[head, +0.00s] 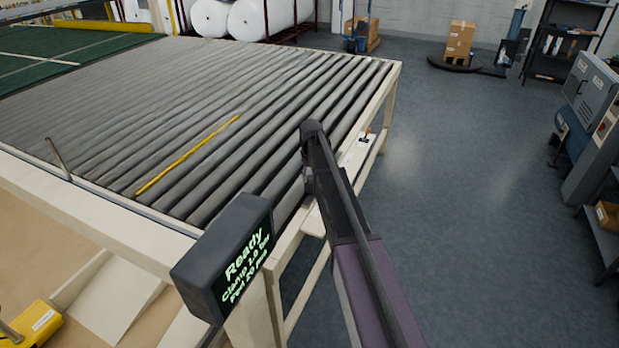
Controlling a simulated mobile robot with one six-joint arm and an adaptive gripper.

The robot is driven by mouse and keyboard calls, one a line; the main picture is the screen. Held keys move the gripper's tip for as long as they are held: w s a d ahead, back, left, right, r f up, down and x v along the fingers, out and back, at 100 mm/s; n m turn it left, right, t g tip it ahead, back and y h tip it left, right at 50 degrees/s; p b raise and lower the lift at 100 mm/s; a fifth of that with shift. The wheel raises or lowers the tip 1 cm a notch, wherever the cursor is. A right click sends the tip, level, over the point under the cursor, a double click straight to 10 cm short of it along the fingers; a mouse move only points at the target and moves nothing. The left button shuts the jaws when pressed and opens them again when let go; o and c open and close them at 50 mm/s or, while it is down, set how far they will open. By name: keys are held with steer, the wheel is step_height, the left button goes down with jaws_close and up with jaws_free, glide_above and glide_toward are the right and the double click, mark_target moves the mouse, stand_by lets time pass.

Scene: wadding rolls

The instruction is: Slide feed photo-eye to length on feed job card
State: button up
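My arm reaches up from the bottom right, and its dark end stands over the right side rail of the roller table (391,82). My gripper (308,183) is at most a small dark shape there; its fingers cannot be made out, and nothing held shows. A small dark and reddish fitting (367,135) sits on a pale plate on the right rail, beyond the arm and apart from it. I cannot tell whether it is the feed photo-eye. No feed job card can be made out.
A yellow strip (188,155) lies across the rollers. A thin metal lever (58,158) stands at the near left rail. A yellow box (32,325) is at bottom left. Grey floor right of the table is open, up to a grey cabinet (590,105) and shelves.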

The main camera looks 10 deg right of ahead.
mark_target(305, 185)
steer(key=shift+o, duration=0.7)
steer(key=shift+s+a, duration=0.1)
steer(key=shift+s+a, duration=0.3)
steer(key=shift+s, duration=0.15)
steer(key=s+a, duration=0.2)
steer(key=s, duration=0.1)
steer(key=shift+s+a, duration=0.15)
steer(key=shift+s, duration=0.05)
steer(key=shift+w+r+p, duration=0.2)
steer(key=shift+r+p, duration=0.4)
step_height(305, 185, up, 13)
steer(key=p, duration=1.3)
steer(key=s+f+b, duration=0.8)
steer(key=s, duration=0.5)
steer(key=s+f+m+b, duration=0.1)
steer(key=s+f+b, duration=0.7)
steer(key=s, duration=0.5)
steer(key=shift+s+f+m+b, duration=0.3)
steer(key=shift+s+f, duration=0.05)
